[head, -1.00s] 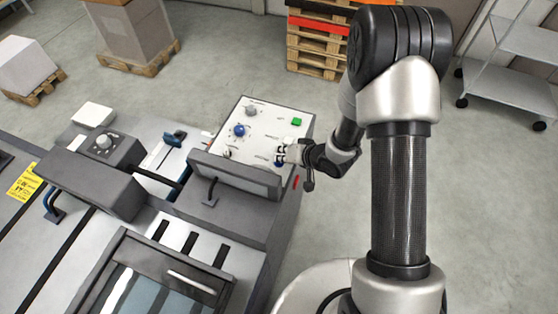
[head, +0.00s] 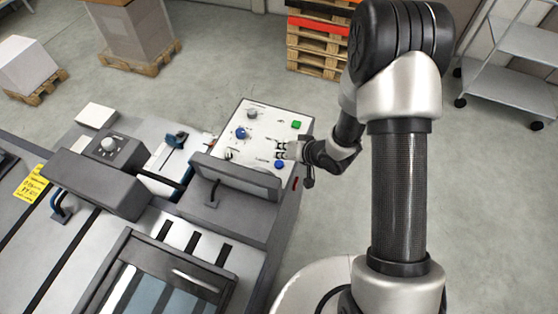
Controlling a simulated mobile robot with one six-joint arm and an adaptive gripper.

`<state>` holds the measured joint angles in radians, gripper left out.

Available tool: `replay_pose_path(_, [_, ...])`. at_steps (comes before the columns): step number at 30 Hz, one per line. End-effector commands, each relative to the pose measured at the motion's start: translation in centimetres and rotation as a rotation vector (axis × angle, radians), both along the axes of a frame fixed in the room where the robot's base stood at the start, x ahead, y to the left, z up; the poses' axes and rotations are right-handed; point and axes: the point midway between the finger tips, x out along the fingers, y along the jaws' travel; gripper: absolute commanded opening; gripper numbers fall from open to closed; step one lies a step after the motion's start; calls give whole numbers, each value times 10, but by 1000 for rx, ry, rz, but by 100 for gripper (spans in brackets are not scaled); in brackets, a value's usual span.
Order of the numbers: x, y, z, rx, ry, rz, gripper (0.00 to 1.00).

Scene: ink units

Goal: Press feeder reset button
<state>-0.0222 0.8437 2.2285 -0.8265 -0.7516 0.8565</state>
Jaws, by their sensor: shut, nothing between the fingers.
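The white control panel (head: 270,113) stands at the right end of the grey machine. It carries a round blue button (head: 279,164) near its lower right edge, a green square button (head: 296,125) at the upper right and a blue knob (head: 240,133) at the left. The printed labels are too small to read, so I cannot tell which one is the reset. My gripper (head: 281,151) reaches over the panel from the right, shut and empty. Its fingertips are just above the blue button in the picture and do not cover it. Contact with the panel cannot be told.
A dark raised housing (head: 250,176) stands just in front of the panel. A grey knob (head: 252,114) and a small dark knob (head: 229,155) are also on the panel. Pallets (head: 318,50) and a shelf cart (head: 510,80) stand behind on open floor.

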Motion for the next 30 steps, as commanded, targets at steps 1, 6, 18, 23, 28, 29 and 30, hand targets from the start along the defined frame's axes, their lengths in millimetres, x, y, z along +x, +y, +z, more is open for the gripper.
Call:
replay_pose_path(1, [0,0,10,0,0,0,0])
replay_pose_path(6, [0,0,27,0,0,0,0])
replay_pose_path(18, [0,0,32,0,0,0,0])
replay_pose_path(23, [0,0,32,0,0,0,0])
replay_pose_path(28, [0,0,32,0,0,0,0])
replay_pose_path(29, [0,0,32,0,0,0,0])
replay_pose_path(30, [0,0,32,0,0,0,0])
